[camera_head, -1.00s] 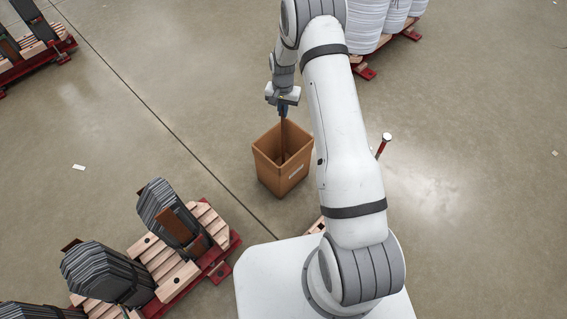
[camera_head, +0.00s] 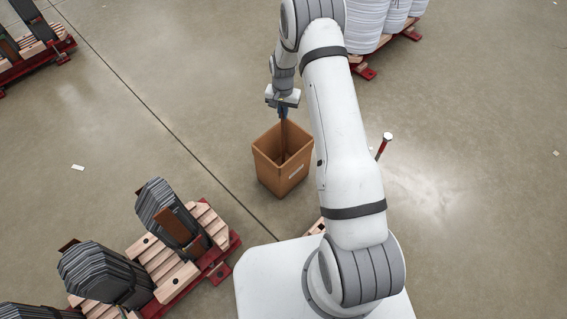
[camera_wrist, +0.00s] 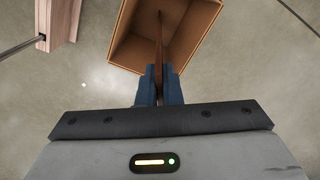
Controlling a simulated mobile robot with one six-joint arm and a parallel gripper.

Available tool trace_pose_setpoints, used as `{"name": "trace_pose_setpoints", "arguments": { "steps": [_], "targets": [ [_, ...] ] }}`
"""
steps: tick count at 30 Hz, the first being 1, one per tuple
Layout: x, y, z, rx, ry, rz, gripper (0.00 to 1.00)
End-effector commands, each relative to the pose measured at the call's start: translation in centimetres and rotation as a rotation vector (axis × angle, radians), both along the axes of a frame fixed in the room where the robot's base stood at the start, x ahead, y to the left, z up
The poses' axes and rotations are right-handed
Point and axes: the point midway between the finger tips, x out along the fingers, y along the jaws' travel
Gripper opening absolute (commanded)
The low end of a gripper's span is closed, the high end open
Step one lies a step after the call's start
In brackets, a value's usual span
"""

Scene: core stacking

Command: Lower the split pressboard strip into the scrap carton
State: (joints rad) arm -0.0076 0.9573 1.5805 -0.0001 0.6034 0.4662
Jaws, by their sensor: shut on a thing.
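The scrap carton (camera_head: 283,170) is an open brown box with a pale label on its side, standing on the floor left of my arm. My gripper (camera_head: 284,112) is above its far rim, pointing down, and is shut on the thin brown pressboard strip (camera_head: 284,131). The strip hangs on edge, its lower part inside the carton's opening. In the wrist view the blue fingers (camera_wrist: 159,87) pinch the strip (camera_wrist: 159,48), which reaches over the carton (camera_wrist: 198,32). I cannot tell whether the strip's lower end touches the carton floor. The split is not discernible.
A red and wood pallet (camera_head: 210,222) with stacks of dark laminations (camera_head: 104,274) stands at lower left, brown boards (camera_head: 172,224) on one stack. A red post with a white top (camera_head: 386,140) stands right of my arm.

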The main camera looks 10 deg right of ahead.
Motion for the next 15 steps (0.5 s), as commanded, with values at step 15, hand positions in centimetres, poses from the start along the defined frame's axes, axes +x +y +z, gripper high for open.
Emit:
{"name": "trace_pose_setpoints", "arguments": {
  "steps": [15],
  "targets": [
    [0.02,0.01,-0.84,0.000,0.000,0.000,0.00]
  ]
}}
